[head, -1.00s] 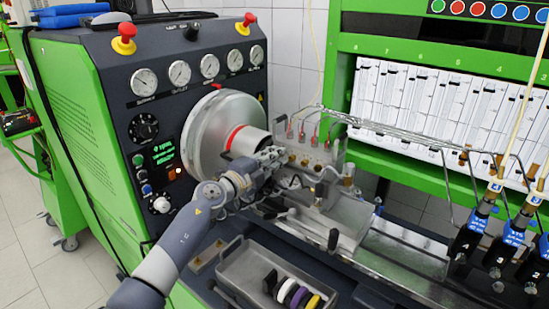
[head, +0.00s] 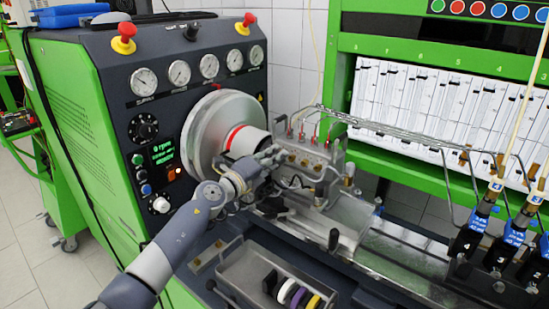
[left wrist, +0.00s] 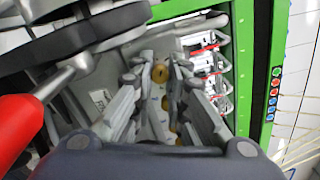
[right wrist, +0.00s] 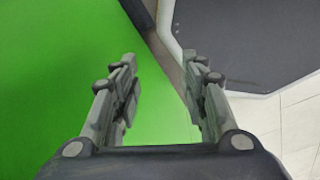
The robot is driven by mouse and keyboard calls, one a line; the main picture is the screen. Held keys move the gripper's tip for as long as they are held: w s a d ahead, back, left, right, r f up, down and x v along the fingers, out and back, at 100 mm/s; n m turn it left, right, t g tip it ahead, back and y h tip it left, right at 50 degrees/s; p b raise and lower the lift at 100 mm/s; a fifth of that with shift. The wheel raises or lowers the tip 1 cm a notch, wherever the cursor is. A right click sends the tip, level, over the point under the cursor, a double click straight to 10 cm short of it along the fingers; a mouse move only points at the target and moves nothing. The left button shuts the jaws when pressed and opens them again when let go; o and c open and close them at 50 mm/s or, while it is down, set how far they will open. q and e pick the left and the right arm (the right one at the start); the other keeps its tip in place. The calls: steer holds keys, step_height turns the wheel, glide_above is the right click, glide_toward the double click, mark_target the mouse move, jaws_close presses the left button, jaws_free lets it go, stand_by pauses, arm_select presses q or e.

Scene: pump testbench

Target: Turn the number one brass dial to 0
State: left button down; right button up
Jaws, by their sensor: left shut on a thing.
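A grey pump (head: 305,160) sits on the bench, just right of the large silver flywheel (head: 205,135). My left gripper (head: 276,154) reaches the pump's near top, beside the flywheel's hub. In the left wrist view its two fingers close from both sides on a round brass dial (left wrist: 160,73) with a dark mark at its centre. Further brass dials (left wrist: 166,103) lie in a row below it, partly hidden between the fingers. I cannot read any number or the dial's setting. My right gripper (right wrist: 165,88) is open and empty, over a green surface.
Metal fuel lines (head: 400,130) run from the pump towards blue injectors (head: 513,232) at the right. A tray (head: 240,262) with coloured rings stands in front. In the left wrist view a red-handled lever (left wrist: 20,125) is close to my left gripper.

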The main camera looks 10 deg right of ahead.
arm_select(q)
steer(key=c, duration=1.5)
jaws_free()
steer(key=shift+c, duration=0.2)
steer(key=shift+a, duration=0.15)
steer(key=v, duration=1.1)
steer(key=shift+s+a, duration=0.25)
steer(key=shift+s, duration=0.1)
